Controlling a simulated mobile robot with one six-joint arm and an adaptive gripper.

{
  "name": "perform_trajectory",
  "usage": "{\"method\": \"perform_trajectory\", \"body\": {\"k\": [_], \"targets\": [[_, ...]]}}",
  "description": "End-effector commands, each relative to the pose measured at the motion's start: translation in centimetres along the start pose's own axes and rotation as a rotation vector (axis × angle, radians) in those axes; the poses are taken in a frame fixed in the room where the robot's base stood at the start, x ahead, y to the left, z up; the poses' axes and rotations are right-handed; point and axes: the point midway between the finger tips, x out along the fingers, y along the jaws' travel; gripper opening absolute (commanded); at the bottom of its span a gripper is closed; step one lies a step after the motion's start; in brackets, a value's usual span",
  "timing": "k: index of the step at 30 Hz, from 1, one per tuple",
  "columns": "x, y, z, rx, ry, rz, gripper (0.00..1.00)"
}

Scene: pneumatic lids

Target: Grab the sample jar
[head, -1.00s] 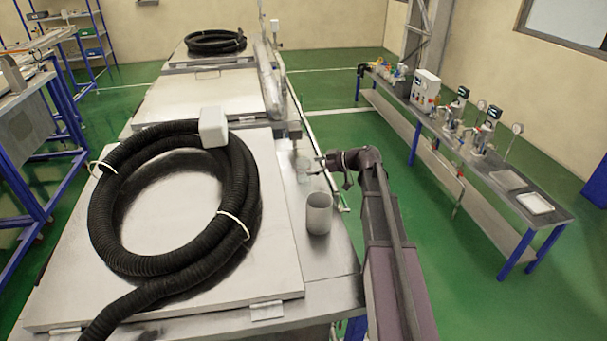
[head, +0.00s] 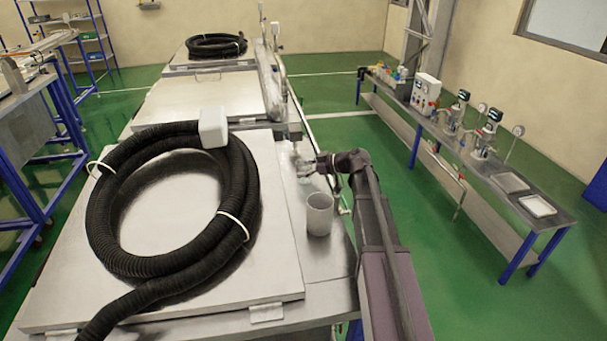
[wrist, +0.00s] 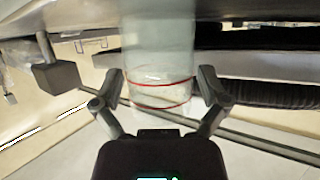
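The sample jar, a clear cylinder with thin red rings (wrist: 160,88), fills the middle of the wrist view. My gripper (wrist: 160,76) is open, with one finger on each side of the jar and a narrow gap showing at each side. I cannot tell how deep the jar sits between the fingers. In the head view my gripper (head: 306,172) is small, at the right side of the steel bench top, and the jar there is too faint to make out clearly.
A grey open cup (head: 319,214) stands on the bench close to my arm. A black coiled hose (head: 105,225) lies on the metal lid (head: 285,245) to the left. A side table with instruments (head: 470,165) stands right, across green floor.

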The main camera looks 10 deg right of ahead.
Motion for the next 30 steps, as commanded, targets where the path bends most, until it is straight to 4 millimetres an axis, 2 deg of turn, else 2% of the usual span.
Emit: {"method": "perform_trajectory", "body": {"k": [1,3,6,20,30], "targets": [[0.0,0.0,0.0,0.000,0.000,0.000,0.64],[0.0,0.0,0.0,0.000,0.000,0.000,0.44],[0.0,0.0,0.0,0.000,0.000,0.000,0.19],[-0.2,0.0,-0.2,0.000,0.000,0.001,0.19],[-1.0,0.1,-2.1,0.001,0.000,0.001,0.19]]}}
